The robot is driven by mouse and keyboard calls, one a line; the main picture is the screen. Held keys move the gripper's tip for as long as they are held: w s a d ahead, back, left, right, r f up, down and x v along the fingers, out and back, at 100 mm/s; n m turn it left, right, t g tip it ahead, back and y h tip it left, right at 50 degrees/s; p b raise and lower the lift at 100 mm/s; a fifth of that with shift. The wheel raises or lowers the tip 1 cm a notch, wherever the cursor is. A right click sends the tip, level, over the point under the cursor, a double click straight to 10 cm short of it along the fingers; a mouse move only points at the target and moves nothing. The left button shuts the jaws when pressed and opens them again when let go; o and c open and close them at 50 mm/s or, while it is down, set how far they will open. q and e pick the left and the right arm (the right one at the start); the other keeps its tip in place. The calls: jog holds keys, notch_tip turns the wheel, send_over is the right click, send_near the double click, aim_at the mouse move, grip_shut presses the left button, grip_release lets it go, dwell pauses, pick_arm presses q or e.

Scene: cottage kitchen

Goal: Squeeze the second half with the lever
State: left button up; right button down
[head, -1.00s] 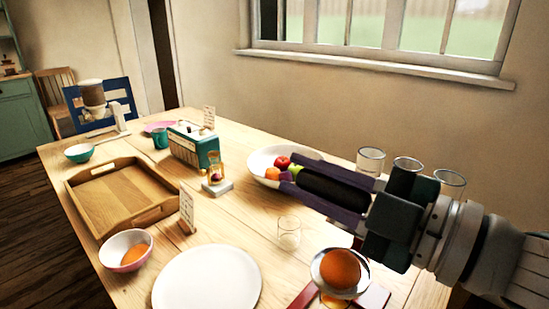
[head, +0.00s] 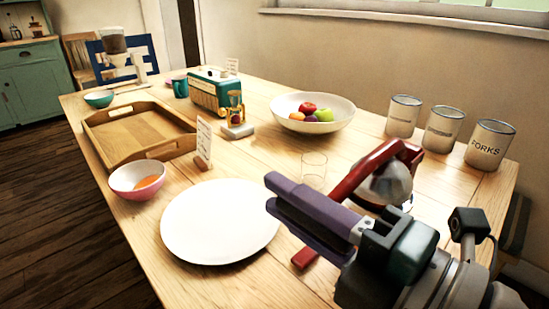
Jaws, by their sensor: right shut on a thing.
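A red citrus press with a lever (head: 366,168) stands at the front right of the table. Its lever is swung down and its silver dome (head: 388,182) covers the place where an orange half showed before; that half is hidden now. My right gripper (head: 275,193), with purple fingers, is shut on the lever's handle, which its fingers mostly hide. An orange piece (head: 148,181) lies in the pink bowl (head: 125,178) at left. A clear glass (head: 313,166) stands behind the press. My left gripper is out of view.
A white plate (head: 218,222) lies left of my gripper. A fruit bowl (head: 285,105) and several canisters (head: 442,128) stand behind.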

aim_at(350, 251)
jog(key=shift+f, duration=0.35)
jog(key=c, duration=0.7)
grip_release()
jog(key=shift+b+v, duration=0.45)
jog(key=shift+v, duration=4.5)
